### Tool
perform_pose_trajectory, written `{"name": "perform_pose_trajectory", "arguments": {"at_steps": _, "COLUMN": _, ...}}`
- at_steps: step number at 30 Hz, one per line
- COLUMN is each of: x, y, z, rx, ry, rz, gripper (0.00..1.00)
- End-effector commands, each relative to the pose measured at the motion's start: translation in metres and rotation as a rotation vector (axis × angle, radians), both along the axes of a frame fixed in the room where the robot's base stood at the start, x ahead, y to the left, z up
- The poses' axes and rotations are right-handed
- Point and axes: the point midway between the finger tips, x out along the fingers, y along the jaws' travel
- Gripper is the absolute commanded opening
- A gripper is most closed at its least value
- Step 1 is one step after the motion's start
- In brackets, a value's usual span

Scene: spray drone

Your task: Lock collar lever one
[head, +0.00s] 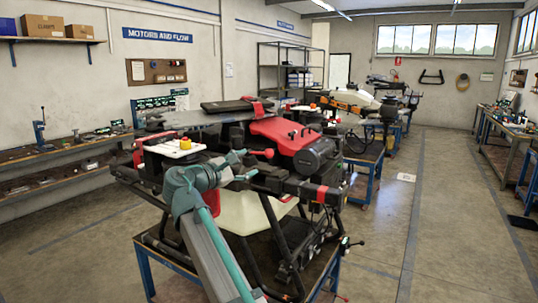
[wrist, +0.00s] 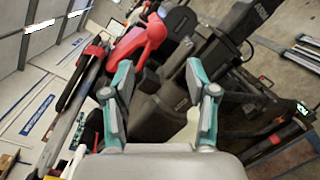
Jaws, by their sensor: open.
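The spray drone's red top cover (head: 285,132) and dark body show in the head view. A small red ball-ended lever (head: 267,153) sticks out just beyond my gripper (head: 246,165). Red bands sit on the drone's arms, one at the front right (head: 322,194). In the wrist view my gripper (wrist: 160,82) is open, with two teal-and-grey fingers apart and nothing between them but the dark drone body behind. Which lever is number one is unclear.
The drone stands on a blue-framed cart (head: 150,262). A white tank (head: 245,212) hangs beneath it, partly behind my arm.

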Motion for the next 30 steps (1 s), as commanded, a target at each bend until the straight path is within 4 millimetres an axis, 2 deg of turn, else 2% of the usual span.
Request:
{"name": "perform_pose_trajectory", "arguments": {"at_steps": 3, "x": 0.002, "y": -0.003, "z": 0.007, "rx": -0.052, "ry": 0.01, "rz": -0.011, "gripper": 0.57}}
{"name": "perform_pose_trajectory", "arguments": {"at_steps": 8, "x": 0.014, "y": -0.012, "z": 0.009, "rx": -0.058, "ry": 0.012, "rz": -0.013, "gripper": 0.57}}
{"name": "perform_pose_trajectory", "arguments": {"at_steps": 21, "x": 0.072, "y": -0.053, "z": 0.009, "rx": -0.055, "ry": 0.013, "rz": -0.012, "gripper": 0.57}}
{"name": "perform_pose_trajectory", "arguments": {"at_steps": 30, "x": 0.087, "y": -0.065, "z": 0.007, "rx": -0.054, "ry": 0.012, "rz": -0.011, "gripper": 0.57}}
